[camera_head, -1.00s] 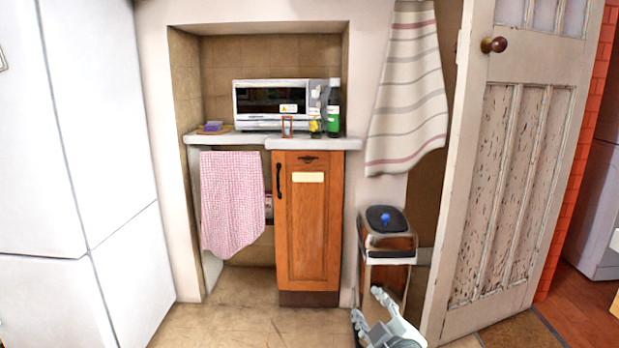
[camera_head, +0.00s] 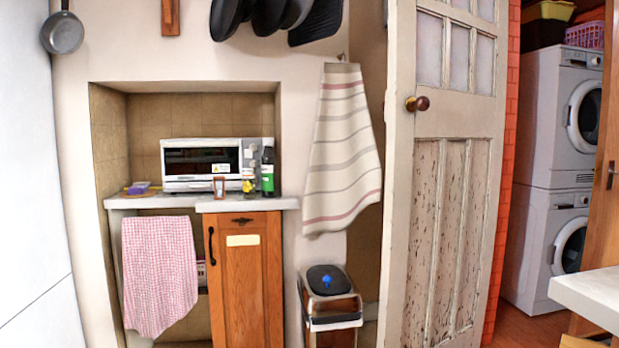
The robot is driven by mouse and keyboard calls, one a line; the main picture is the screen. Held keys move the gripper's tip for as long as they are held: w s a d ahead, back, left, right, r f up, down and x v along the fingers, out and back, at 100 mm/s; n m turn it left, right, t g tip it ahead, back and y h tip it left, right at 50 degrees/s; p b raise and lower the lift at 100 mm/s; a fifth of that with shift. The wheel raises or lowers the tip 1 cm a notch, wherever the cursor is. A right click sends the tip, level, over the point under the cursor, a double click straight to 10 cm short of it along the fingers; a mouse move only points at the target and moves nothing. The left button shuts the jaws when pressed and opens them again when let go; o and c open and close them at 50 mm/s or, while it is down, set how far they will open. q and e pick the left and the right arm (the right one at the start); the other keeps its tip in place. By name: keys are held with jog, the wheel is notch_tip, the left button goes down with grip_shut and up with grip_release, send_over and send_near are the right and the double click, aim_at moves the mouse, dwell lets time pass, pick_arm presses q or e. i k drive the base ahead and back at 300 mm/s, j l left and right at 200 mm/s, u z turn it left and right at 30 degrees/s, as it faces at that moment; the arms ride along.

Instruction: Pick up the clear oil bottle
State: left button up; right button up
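On the right end of the counter stands a small see-through bottle with yellow on it (camera_head: 248,182), which looks like the clear oil bottle, though it is small and hard to make out. Close to its right is a taller dark bottle with a green label (camera_head: 267,172). Both stand upright in front of the right end of the white toaster oven (camera_head: 208,164). Neither of my grippers shows in the head view.
The stone counter (camera_head: 248,203) sits in a tiled alcove above a wooden cabinet (camera_head: 252,275). A small framed item (camera_head: 219,187) and a purple item (camera_head: 138,187) also stand on it. A bin (camera_head: 330,298), hanging striped towel (camera_head: 342,150) and door (camera_head: 450,190) are to the right. A white table edge (camera_head: 590,290) juts in.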

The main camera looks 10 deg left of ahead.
aim_at(249, 180)
jog(key=i+j+z, duration=0.35)
jog(key=j, duration=0.3)
jog(key=i+j+z, duration=0.2)
jog(key=j, duration=0.15)
